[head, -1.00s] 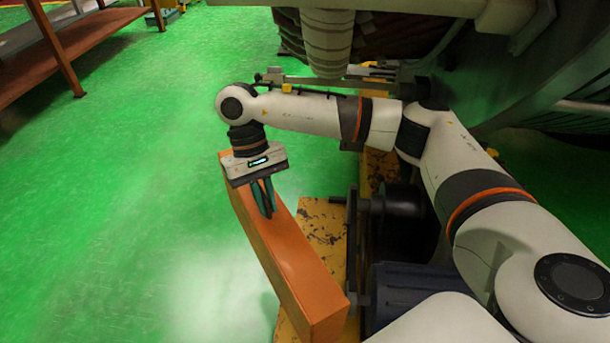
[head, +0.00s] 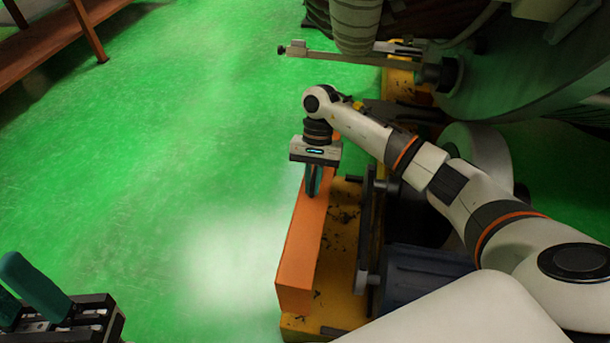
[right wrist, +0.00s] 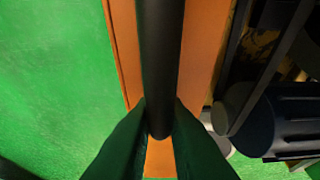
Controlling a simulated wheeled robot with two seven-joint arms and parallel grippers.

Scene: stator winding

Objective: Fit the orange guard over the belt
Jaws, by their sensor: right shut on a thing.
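The orange guard (head: 303,245) is a long box-like cover, just left of the dark belt drive (head: 366,240) and roughly in line with it. It overlaps the yellow base in the head view. I cannot tell how high it is above the base. My right gripper (head: 313,190) points down at the guard's far part. In the right wrist view its teal fingers (right wrist: 160,135) are shut on a dark bar-shaped handle (right wrist: 160,60) along the guard's top (right wrist: 205,50). My left gripper (head: 22,298) is at the lower left corner, its fingers apart and partly cut off.
The yellow base (head: 340,255) with worn paint carries a dark blue motor (head: 425,280) right of the belt drive. A large grey cylindrical machine (head: 530,80) stands behind. A brown table (head: 50,40) is at the far left. The green floor to the left is clear.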

